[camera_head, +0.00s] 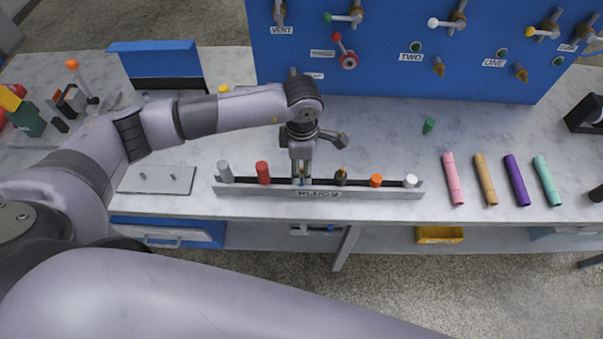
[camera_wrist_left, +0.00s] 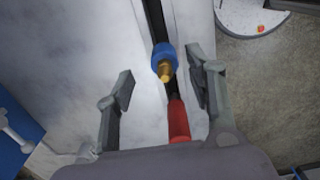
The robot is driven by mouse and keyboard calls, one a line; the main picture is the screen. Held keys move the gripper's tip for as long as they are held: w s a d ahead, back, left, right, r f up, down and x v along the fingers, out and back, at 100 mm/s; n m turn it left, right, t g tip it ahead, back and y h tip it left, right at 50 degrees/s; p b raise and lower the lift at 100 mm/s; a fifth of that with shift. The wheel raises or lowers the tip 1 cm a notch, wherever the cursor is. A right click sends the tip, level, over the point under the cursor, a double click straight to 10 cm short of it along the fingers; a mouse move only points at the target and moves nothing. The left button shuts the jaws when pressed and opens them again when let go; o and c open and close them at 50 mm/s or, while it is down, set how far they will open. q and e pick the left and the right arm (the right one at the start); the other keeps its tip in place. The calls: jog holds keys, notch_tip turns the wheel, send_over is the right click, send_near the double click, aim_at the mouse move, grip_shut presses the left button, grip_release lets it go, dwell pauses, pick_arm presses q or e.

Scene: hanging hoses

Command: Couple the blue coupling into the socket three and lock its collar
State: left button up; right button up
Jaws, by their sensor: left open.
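The blue coupling (camera_wrist_left: 164,52), a blue collar with a brass tip, stands in the plug rack in the left wrist view. In the head view my left gripper (camera_head: 301,176) points down over the rack and largely hides it. In the left wrist view the fingers of my left gripper (camera_wrist_left: 163,80) are spread, one on each side of the blue coupling, and hold nothing. On the blue panel, the label for three (camera_head: 322,53) is beside a red-handled fitting (camera_head: 347,61); I cannot tell whether that is socket three. My right gripper is not in view.
The rack (camera_head: 380,193) also holds grey, red (camera_head: 263,172), dark, orange and white plugs. The red plug is close beside my gripper. Pink, tan, purple and teal tubes (camera_head: 547,180) lie to the right. The bench between rack and panel is mostly clear.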

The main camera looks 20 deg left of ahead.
aim_at(301, 175)
pick_arm(q)
jog(key=f, duration=0.1)
jog(key=f+p, duration=0.1)
jog(key=f, duration=0.1)
jog(key=shift+s+f+p, duration=0.25)
jog(key=shift+p, duration=0.1)
jog(key=shift+f, duration=0.35)
jog(key=shift+c, duration=0.4)
grip_shut()
